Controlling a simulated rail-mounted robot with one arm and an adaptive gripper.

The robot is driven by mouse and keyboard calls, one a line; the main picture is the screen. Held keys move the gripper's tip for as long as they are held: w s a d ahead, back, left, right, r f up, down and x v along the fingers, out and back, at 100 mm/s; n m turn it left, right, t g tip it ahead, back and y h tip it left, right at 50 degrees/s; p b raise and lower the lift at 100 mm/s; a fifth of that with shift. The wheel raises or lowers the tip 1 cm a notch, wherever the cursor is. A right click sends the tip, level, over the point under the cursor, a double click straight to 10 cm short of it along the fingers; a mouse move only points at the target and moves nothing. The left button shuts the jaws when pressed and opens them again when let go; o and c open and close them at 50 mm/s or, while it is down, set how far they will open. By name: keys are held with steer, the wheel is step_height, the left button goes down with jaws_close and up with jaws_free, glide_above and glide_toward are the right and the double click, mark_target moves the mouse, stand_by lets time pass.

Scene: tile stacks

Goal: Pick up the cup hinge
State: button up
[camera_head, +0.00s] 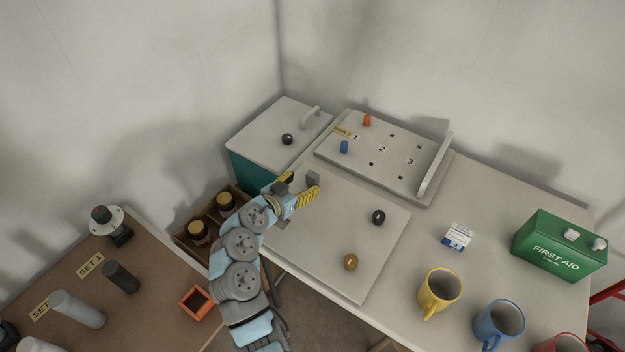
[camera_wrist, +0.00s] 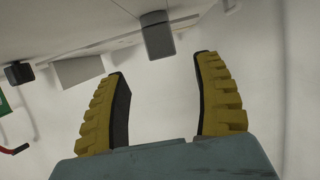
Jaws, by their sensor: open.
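My gripper (camera_head: 304,181) has yellow ribbed fingers. In the wrist view the gripper (camera_wrist: 160,64) is open, with nothing between its fingers. The piece's base and any hinge arm cannot be made out.
A teal box with a grey lid (camera_head: 270,126) stands left. Mugs and a first-aid box (camera_head: 560,246) stand right.

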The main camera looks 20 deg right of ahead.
mark_target(311, 176)
steer(key=shift+x, duration=2.7)
steer(key=shift+w+a+r, duration=0.1)
steer(key=shift+w, duration=0.05)
jaws_close()
